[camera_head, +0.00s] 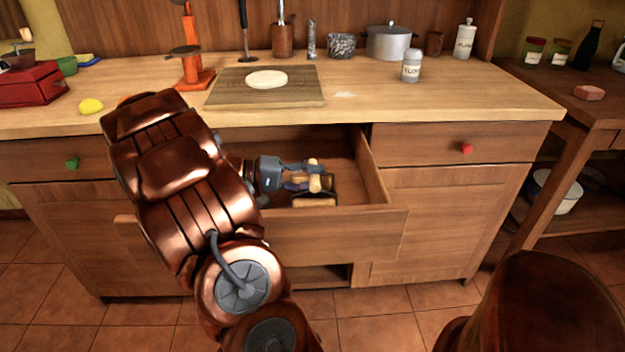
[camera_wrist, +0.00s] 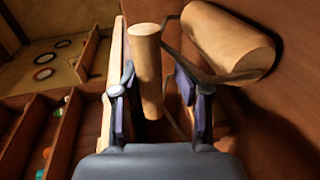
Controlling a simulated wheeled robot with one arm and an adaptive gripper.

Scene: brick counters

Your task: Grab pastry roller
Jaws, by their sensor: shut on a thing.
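The pastry roller (camera_head: 320,203) is in the open drawer (camera_head: 385,222), with pale wooden cylinders and a dark frame. In the wrist view its large wooden roller (camera_wrist: 228,42) is at the upper right, and a slimmer wooden cylinder (camera_wrist: 147,70) stands between the fingers. My gripper (camera_head: 305,180) reaches into the drawer from the left. In the wrist view my gripper (camera_wrist: 155,85) is shut on the pastry roller, with a purple-padded finger on either side. The contact is partly hidden by the fingers.
A cutting board (camera_head: 225,95) with flat dough (camera_head: 266,79) lies on the counter above. A flour shaker (camera_head: 411,66), a pot (camera_head: 388,43) and a lemon (camera_head: 91,106) stand on the counter. The drawer walls surround my gripper closely.

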